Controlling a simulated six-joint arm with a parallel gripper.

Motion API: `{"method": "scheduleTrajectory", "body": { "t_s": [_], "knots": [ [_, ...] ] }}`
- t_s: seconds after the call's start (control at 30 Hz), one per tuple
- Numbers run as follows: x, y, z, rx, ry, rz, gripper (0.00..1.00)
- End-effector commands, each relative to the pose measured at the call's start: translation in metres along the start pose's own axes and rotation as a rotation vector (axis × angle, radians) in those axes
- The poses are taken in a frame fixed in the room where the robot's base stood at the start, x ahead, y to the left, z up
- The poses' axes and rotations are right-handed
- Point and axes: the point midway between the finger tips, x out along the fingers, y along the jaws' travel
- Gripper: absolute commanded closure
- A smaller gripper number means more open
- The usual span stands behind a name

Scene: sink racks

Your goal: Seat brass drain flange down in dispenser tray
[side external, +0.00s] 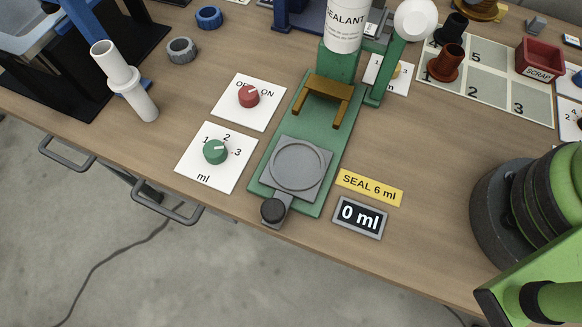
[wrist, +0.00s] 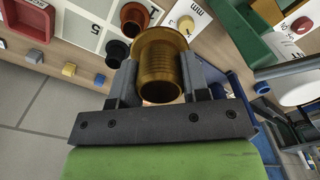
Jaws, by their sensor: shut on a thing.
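The brass drain flange (wrist: 160,88) is between the fingers of my gripper (wrist: 161,72) in the wrist view. My gripper is shut on its threaded tube; the wide rim is at the far side. The dispenser tray (side external: 297,168) is a grey square plate with a round recess, on the green dispenser base (side external: 330,127) in the side view. The recess looks empty. My gripper is not clearly visible in the side view. A brass-coloured piece (side external: 487,8) shows at its top edge; I cannot tell whether it is the held flange.
A sealant bottle (side external: 345,25) stands over the dispenser's brown bracket (side external: 328,87). A red knob (side external: 248,96) and a green knob (side external: 215,152) are left of the base. A brown flange (side external: 445,63), black flange (side external: 452,27) and red scrap bin (side external: 540,60) stand at upper right.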

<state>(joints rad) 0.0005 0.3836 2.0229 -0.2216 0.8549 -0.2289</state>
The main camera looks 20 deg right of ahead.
Motion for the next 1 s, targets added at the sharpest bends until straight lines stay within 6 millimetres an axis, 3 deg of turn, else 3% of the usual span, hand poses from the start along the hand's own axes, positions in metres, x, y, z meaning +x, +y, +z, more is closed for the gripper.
{"method": "scheduleTrajectory", "body": {
  "t_s": [0.67, 0.77, 1.0],
  "knots": [
    [-0.004, 0.0, -0.001, 0.001, 0.003, 0.0, 0.85],
    [-0.019, 0.0, -0.001, 0.002, 0.007, 0.0, 0.85],
    [-0.074, 0.0, -0.002, 0.002, 0.009, 0.0, 0.85]
  ]
}}
